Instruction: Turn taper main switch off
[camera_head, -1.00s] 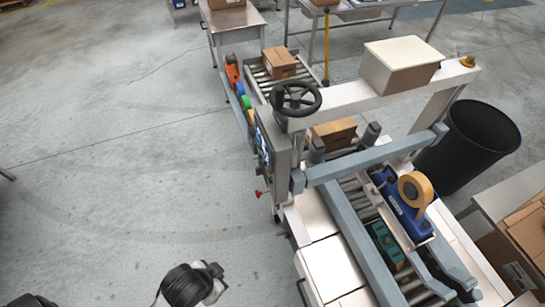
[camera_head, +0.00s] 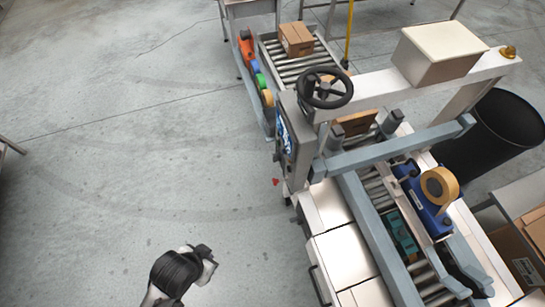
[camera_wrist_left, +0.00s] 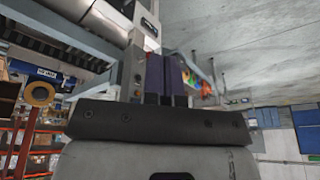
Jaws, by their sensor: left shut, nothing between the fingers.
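The taper (camera_head: 320,222) is a pale machine with a roller bed and a crossbeam. Its grey control box (camera_head: 296,140) faces left, with a blue-and-white panel on its side. A small red part (camera_head: 276,182) sticks out low on that side; I cannot tell whether it is the main switch or how it is set. My left gripper (camera_head: 207,254) is in front of the machine, apart from it, over open floor. In the left wrist view its dark fingers (camera_wrist_left: 167,78) are shut and empty, overlapping the control box (camera_wrist_left: 135,68), which has orange buttons. My right gripper is out of view.
A black handwheel (camera_head: 325,88) sits above the control box. A carton (camera_head: 297,39) lies on the far rollers, and a tape roll (camera_head: 439,186) sits on the blue tape head. A black bin (camera_head: 492,135) stands behind. The floor (camera_head: 120,160) left of the machine is clear.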

